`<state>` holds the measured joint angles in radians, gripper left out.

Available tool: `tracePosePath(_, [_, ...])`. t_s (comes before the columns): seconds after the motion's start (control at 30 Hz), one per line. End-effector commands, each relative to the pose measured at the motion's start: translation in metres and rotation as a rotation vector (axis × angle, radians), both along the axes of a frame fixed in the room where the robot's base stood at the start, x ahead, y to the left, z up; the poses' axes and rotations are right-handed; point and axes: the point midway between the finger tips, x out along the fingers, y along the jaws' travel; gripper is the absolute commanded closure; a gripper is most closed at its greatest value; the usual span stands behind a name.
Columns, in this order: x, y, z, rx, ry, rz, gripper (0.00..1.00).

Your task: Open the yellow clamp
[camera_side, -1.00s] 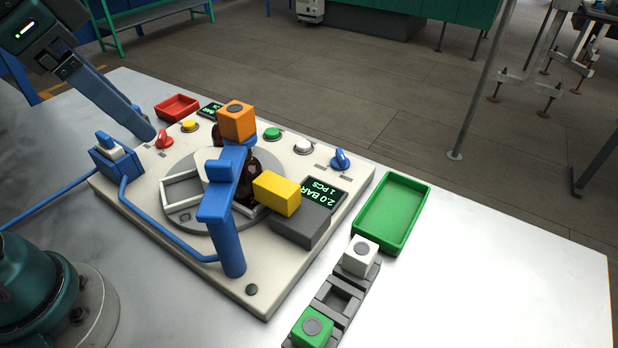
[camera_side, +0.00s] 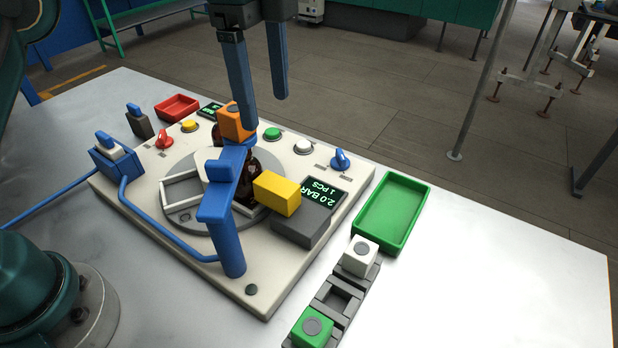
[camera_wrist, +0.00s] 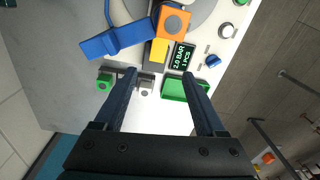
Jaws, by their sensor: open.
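The yellow clamp (camera_side: 277,193) is a yellow block beside the turntable, on the dark grey block (camera_side: 308,226) next to the display. In the wrist view the yellow clamp (camera_wrist: 159,50) is partly covered by the orange cap block (camera_wrist: 173,22). The orange block (camera_side: 235,122) sits over amber bottles (camera_side: 262,166), which are partly hidden by the blue post (camera_side: 228,225). My gripper (camera_side: 263,112) is open and empty, above and behind the orange block in the side view. Its two fingers (camera_wrist: 164,84) are spread wide in the wrist view.
A green tray (camera_side: 393,214) and a grey rack (camera_side: 335,297) with white and green blocks stand right of the panel. A red tray (camera_side: 177,107) is at the back left. Blue, red, yellow, green and white controls stand on the panel. The table's right end is clear.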

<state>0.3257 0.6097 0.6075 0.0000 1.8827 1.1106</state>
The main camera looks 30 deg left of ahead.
Motion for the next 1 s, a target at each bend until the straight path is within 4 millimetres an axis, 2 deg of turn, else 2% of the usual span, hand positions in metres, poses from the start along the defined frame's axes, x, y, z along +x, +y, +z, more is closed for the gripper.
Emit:
tracePosePath(0.3, [0.004, -0.013, -0.017, 0.017, 0.041, -0.14, 0.28])
tracePosePath(0.87, [0.003, -0.012, -0.045, 0.017, 0.041, -0.135, 0.28])
tracePosePath(1.0, [0.003, -0.012, -0.069, 0.017, 0.044, -0.135, 0.28])
